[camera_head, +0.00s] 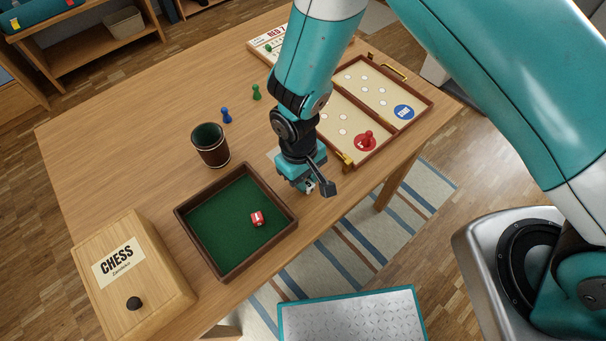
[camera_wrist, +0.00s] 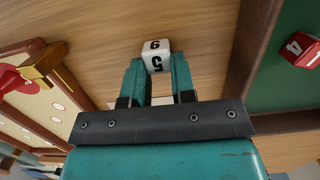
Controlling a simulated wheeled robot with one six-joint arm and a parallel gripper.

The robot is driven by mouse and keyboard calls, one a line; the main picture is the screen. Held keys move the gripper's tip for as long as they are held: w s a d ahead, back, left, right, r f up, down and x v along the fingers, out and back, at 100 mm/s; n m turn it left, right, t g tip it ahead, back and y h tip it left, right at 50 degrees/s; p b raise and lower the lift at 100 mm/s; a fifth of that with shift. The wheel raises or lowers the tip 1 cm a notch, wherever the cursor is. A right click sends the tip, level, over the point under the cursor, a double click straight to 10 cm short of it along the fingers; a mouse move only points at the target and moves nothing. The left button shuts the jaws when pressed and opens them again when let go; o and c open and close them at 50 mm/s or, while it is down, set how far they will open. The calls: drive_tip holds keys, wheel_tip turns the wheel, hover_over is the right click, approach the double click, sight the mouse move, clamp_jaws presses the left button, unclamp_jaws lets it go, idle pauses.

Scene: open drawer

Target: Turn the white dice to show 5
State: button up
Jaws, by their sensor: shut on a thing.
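The white dice (camera_wrist: 155,56) is between the fingertips of my gripper (camera_wrist: 154,74) in the wrist view. One face with a black 5 is turned toward the wrist camera. An adjoining face above it in the picture shows a 6 or 9; I cannot tell which. In the head view my gripper (camera_head: 306,186) is low over the table, right of the green-lined tray. The dice is mostly hidden there by the gripper. I cannot tell whether the dice touches the table or which face points up.
The brown tray (camera_head: 186,216) with green lining holds a red dice (camera_head: 257,218). A chess box (camera_head: 150,285) is front left. An open game case (camera_head: 425,100) lies right.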

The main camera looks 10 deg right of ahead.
drive_tip(key=o, duration=1)
drive_tip(key=shift+r, duration=0.15)
drive_tip(key=r, duration=0.5)
drive_tip(key=w+a+r, duration=0.1)
drive_tip(key=r, duration=0.5)
drive_tip(key=w+r+b, duration=0.1)
drive_tip(key=r, duration=0.5)
drive_tip(key=shift+a, duration=0.25)
drive_tip(key=s+d+r+y, duration=0.1)
drive_tip(key=s+d+r, duration=0.3)
drive_tip(key=r, duration=0.1)
drive_tip(key=s+d+r+t+y, duration=0.1)
drive_tip(key=s+d+r+y, duration=0.1)
drive_tip(key=s+d+r, duration=0.2)
drive_tip(key=s+d+r+y, duration=0.2)
drive_tip(key=s+d+r, duration=0.1)
drive_tip(key=s+r, duration=0.2)
drive_tip(key=shift+s+v, duration=0.15)
drive_tip(key=shift+v, duration=0.45)
drive_tip(key=shift+s+v, duration=0.15)
drive_tip(key=shift+v, duration=0.4)
